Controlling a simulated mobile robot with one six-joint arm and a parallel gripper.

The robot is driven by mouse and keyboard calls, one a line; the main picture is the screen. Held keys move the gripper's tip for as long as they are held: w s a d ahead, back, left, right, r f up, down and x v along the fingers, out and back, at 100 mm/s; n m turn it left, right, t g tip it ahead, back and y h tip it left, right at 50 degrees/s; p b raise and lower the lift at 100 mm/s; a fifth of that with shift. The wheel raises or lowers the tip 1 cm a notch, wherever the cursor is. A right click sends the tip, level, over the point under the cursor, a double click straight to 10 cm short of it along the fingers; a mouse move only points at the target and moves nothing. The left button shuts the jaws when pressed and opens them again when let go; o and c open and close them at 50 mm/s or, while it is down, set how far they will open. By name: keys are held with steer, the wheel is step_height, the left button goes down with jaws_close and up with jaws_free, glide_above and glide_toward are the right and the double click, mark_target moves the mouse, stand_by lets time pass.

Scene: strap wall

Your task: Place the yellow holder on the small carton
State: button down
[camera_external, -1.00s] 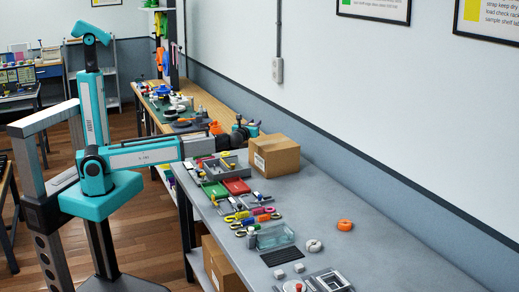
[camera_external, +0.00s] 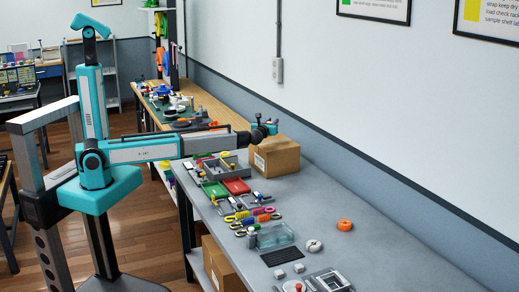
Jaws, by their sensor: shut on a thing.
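The brown small carton (camera_external: 272,158) stands on the grey bench near the wall, with a pale label on its left face. My teal and dark gripper (camera_external: 270,127) is at the carton's upper back edge in this view, seemingly just above it; I cannot tell the exact gap. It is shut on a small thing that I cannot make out. The yellow holder cannot be picked out for certain; it may be hidden at the jaws.
A grey tray (camera_external: 239,170), green and red bins and colored clips crowd the bench's left side. The bench right of the carton is bare. The wall rises close behind.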

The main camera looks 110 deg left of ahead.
steer(key=shift+w+a+f+p, duration=0.15)
steer(key=shift+w+a+p, duration=0.15)
steer(key=shift+w+a, duration=0.7)
steer(key=shift+s+a, duration=0.1)
steer(key=shift+s, duration=0.05)
steer(key=shift+f+p, duration=0.8)
steer(key=shift+f, duration=0.95)
steer(key=shift+f, duration=0.2)
steer(key=c, duration=1.5)
jaws_free()
steer(key=shift+r, duration=0.1)
